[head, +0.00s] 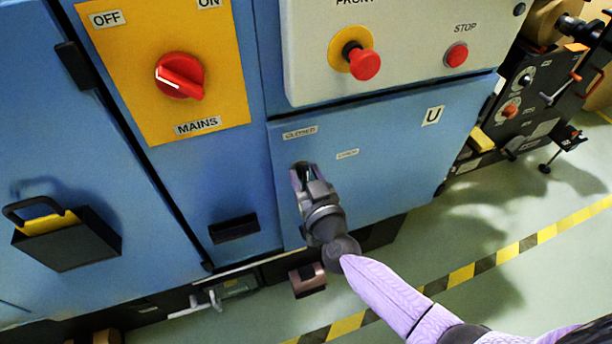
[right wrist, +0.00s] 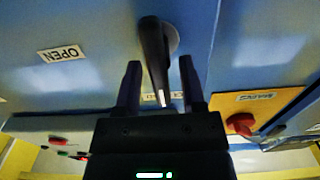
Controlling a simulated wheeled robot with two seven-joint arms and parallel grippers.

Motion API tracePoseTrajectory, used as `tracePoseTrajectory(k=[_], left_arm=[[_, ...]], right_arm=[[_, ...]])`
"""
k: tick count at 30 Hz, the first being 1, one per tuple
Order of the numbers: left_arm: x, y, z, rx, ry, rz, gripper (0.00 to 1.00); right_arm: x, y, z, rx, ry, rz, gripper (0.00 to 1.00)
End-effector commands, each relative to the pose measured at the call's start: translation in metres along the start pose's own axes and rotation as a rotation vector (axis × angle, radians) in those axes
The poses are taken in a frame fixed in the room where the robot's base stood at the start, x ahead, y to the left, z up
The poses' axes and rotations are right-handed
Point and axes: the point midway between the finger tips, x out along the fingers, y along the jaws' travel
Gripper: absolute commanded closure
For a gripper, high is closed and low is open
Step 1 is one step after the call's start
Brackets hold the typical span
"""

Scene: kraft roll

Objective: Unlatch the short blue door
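The short blue door (head: 395,160) is flush with the cabinet front, below the pale control panel. It has a CLOSED label (head: 300,132) at its upper left and an OPEN label (head: 347,154) to the right; the OPEN label also shows upside down in the right wrist view (right wrist: 62,53). My right gripper (head: 303,175) is in front of the door's left part and hides most of the latch there. In the right wrist view, the black latch handle (right wrist: 154,55) runs between the two spread fingers (right wrist: 159,80), with gaps on both sides. My left gripper is not in view.
A yellow MAINS plate with a red knob (head: 180,76) is at the upper left. A red button (head: 366,65) and a STOP button (head: 456,55) stick out above the door. A black bin (head: 67,242) hangs at the left. Floor is free at the lower right.

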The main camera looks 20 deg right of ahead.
Motion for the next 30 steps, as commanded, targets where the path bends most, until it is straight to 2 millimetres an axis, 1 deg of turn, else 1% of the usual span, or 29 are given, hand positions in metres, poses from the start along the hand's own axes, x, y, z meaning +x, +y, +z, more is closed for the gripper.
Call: tracePoseTrajectory(k=[1, 2, 3, 5, 6, 7, 16, 22, 30], left_arm=[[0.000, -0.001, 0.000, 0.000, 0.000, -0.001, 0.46], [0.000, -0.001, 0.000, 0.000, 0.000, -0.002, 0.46], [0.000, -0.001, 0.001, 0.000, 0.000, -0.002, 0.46], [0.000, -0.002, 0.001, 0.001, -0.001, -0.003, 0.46], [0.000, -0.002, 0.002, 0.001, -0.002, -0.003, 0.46], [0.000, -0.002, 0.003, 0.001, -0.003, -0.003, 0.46], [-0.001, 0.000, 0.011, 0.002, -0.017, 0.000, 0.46], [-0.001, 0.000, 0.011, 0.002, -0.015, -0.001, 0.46], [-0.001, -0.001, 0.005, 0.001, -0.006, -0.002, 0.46]], right_arm=[[0.000, 0.000, 0.000, 0.000, 0.000, 0.000, 0.61], [0.000, 0.000, 0.000, 0.000, 0.000, 0.000, 0.67], [0.000, 0.000, 0.000, 0.000, 0.000, 0.000, 0.76], [0.000, 0.000, 0.000, 0.000, 0.000, 0.000, 0.89], [0.000, 0.000, 0.000, 0.000, 0.000, 0.000, 0.97], [0.000, 0.000, 0.000, 0.000, 0.000, 0.000, 1.00], [0.000, 0.000, 0.000, 0.007, 0.000, 0.000, 1.00], [-0.001, 0.000, 0.001, 0.038, -0.001, 0.000, 1.00], [-0.001, 0.001, 0.001, 0.075, -0.001, 0.000, 1.00]])
